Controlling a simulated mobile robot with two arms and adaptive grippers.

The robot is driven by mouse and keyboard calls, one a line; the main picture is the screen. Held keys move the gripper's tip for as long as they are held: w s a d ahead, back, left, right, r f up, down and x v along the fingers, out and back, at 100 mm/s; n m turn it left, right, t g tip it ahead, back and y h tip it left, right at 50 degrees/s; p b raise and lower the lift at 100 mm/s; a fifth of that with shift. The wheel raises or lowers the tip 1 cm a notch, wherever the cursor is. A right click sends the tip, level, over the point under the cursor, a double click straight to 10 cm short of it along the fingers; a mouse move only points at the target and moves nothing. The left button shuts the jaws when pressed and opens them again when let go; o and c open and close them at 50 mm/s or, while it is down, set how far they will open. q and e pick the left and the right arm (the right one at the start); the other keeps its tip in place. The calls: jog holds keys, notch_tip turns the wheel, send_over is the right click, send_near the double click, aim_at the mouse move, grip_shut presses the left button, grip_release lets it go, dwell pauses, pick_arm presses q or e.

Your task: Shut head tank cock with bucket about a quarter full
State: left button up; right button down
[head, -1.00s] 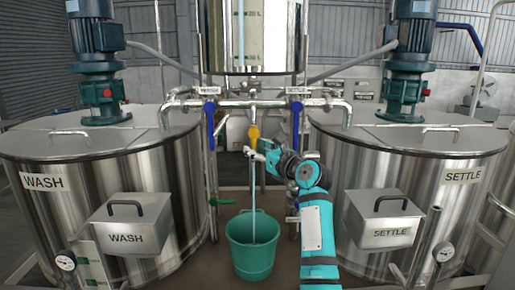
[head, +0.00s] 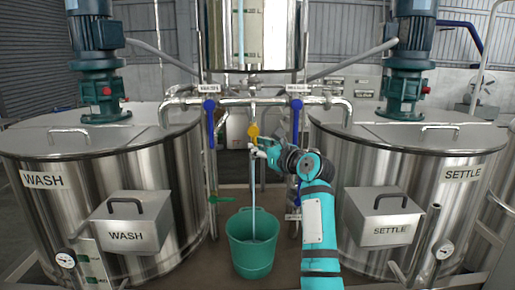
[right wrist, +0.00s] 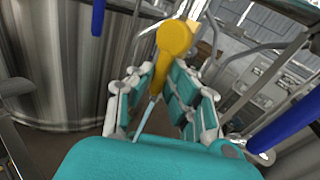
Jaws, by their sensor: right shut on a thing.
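The steel head tank (head: 275,35) hangs at the top centre. Under its pipe is the yellow cock (head: 253,131); its lever also shows in the right wrist view (right wrist: 172,40). My right gripper (head: 257,147) is shut on the lever, with its fingers on both sides of it in the wrist view. A pale stream of liquid (head: 253,190) still runs from the cock into the teal bucket (head: 251,255) on the floor below. The bucket stands upright; I cannot read its level clearly. My left gripper is out of view.
The WASH tank (head: 100,190) stands on the left and the SETTLE tank (head: 460,195) on the right. Two blue valve handles (head: 210,122) (head: 296,120) hang on the pipes either side of the cock. A green-handled valve (head: 220,199) is low beside the bucket.

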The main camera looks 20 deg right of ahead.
jog(key=shift+s+d+r+n+g+h, duration=0.1)
jog(key=shift+d+r+n+g+h, duration=0.3)
jog(key=shift+r+n+g+h, duration=0.85)
jog(key=shift+s+d+r+n+g+h, duration=0.15)
jog(key=shift+d+r+n+g+h, duration=0.45)
jog(key=shift+n+h, duration=1.3)
jog(key=shift+s+d+r+n+g+h, duration=0.1)
jog(key=shift+d+r+n+g+h, duration=0.15)
jog(key=shift+r+n+g+h, duration=1.2)
jog(key=shift+f+n+t+y, duration=0.3)
jog(key=shift+f+n+t, duration=0.1)
jog(key=shift+f+n, duration=0.3)
jog(key=c, duration=1.3)
grip_release()
jog(key=v, duration=1.2)
jog(key=shift+f, duration=0.1)
